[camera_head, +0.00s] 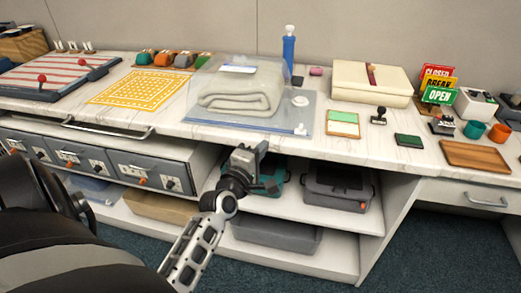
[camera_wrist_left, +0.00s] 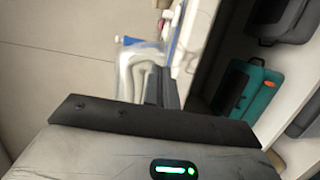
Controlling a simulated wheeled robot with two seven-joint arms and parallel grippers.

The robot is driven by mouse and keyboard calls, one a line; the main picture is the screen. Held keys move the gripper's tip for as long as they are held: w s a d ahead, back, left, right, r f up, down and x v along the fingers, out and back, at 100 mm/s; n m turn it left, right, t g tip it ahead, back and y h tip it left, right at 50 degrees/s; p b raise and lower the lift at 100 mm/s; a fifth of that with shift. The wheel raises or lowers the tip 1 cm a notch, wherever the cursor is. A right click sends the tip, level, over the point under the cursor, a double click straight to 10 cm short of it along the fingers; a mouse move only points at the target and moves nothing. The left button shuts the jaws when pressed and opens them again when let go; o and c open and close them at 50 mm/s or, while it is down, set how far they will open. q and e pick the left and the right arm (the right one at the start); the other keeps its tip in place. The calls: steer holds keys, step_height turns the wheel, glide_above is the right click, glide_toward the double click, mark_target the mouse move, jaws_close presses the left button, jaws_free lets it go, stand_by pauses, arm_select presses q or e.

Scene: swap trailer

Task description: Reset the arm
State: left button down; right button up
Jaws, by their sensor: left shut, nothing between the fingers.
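My left gripper (camera_head: 262,178) is in front of the counter's front edge, by the shelf opening under it. Its fingers look closed and hold nothing. My right gripper is not in view.
A folded grey blanket in a clear bag (camera_head: 240,90) lies on the counter (camera_head: 345,150) above the gripper. A teal case (camera_wrist_left: 245,92) and a grey bin (camera_head: 340,187) are on the shelf below. Drawers (camera_head: 100,160) are at left. Open floor (camera_head: 430,250) is at right.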

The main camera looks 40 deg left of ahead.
arm_select(q)
steer(key=shift+s, duration=0.15)
stand_by(0.4)
steer(key=s+d+f+m+g+h, duration=0.3)
steer(key=s+d+f+m, duration=0.3)
steer(key=d+m, duration=0.5)
steer(key=s+d+f+m+g+h, duration=0.4)
steer(key=s+d+f+m, duration=0.3)
steer(key=s+d+m, duration=0.4)
steer(key=shift+s+d+f+m, duration=0.15)
steer(key=shift+s+d+m, duration=0.1)
steer(key=shift+m, duration=0.15)
